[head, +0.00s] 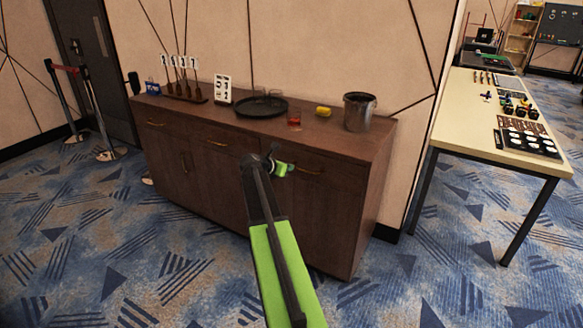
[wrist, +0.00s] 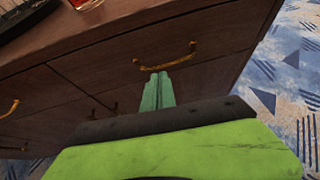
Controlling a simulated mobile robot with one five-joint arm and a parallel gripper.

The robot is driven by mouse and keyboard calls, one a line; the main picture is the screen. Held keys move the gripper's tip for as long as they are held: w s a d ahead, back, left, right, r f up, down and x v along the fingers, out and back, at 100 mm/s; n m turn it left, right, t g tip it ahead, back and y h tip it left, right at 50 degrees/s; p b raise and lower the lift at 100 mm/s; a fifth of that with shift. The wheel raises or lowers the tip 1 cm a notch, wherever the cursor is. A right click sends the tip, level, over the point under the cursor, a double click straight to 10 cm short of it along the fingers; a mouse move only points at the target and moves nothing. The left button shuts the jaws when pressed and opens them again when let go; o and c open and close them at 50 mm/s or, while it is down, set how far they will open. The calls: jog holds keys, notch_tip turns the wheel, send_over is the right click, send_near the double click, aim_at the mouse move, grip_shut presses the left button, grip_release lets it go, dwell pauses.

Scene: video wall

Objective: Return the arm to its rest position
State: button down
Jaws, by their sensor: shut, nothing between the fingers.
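My arm reaches forward from the bottom of the head view, and my gripper (head: 287,168) is in front of the upper right drawer of the brown wooden cabinet (head: 225,185). In the wrist view, the two green fingers of my gripper (wrist: 157,88) lie together with nothing between them. Their tips point at the drawer front, just below a brass handle (wrist: 166,58). I cannot tell whether they touch the wood. The drawer looks flush with the cabinet.
On the cabinet top stand a dark round tray (head: 262,107), a red glass (head: 294,119), a yellow object (head: 323,111) and a metal bucket (head: 359,112). A pale table (head: 465,125) stands to the right. Rope posts (head: 108,153) stand at the left.

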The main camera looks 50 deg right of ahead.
jog(key=p+v, duration=0.2)
jog(key=v, duration=0.4)
jog(key=shift+a, duration=0.25)
jog(key=shift+s, duration=0.1)
